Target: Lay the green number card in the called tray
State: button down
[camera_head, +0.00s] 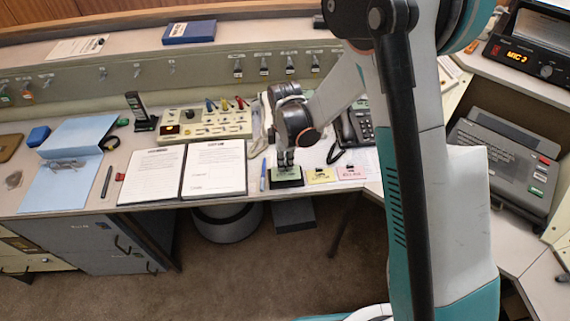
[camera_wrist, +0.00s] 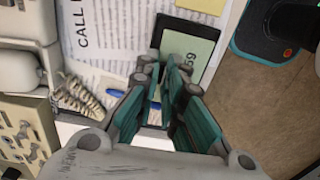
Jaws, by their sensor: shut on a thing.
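The green number card (camera_head: 288,176) is at the desk's front edge, over a small black tray-like piece (camera_head: 287,184). In the wrist view the green card (camera_wrist: 194,42) shows the digits 59, with a black border around part of it. My gripper (camera_head: 285,160) points down at the card's back edge. In the wrist view its fingertips (camera_wrist: 164,72) are close together at the card and shut on it. The fingers hide part of the card, and I cannot tell whether it rests on the black piece or is just above it.
A yellow card (camera_head: 321,176) and a pink card (camera_head: 352,173) lie to the right. A blue pen (camera_head: 263,175) and an open binder (camera_head: 183,172) are to the left. A telephone (camera_head: 357,128) stands behind. An orange display (camera_head: 509,53) is lit at the far right.

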jog(key=shift+f, duration=0.3)
jog(key=shift+f+b, duration=0.4)
jog(key=shift+f, duration=0.2)
jog(key=c, duration=1.7)
grip_release()
jog(key=shift+r, duration=0.1)
jog(key=shift+r, duration=0.1)
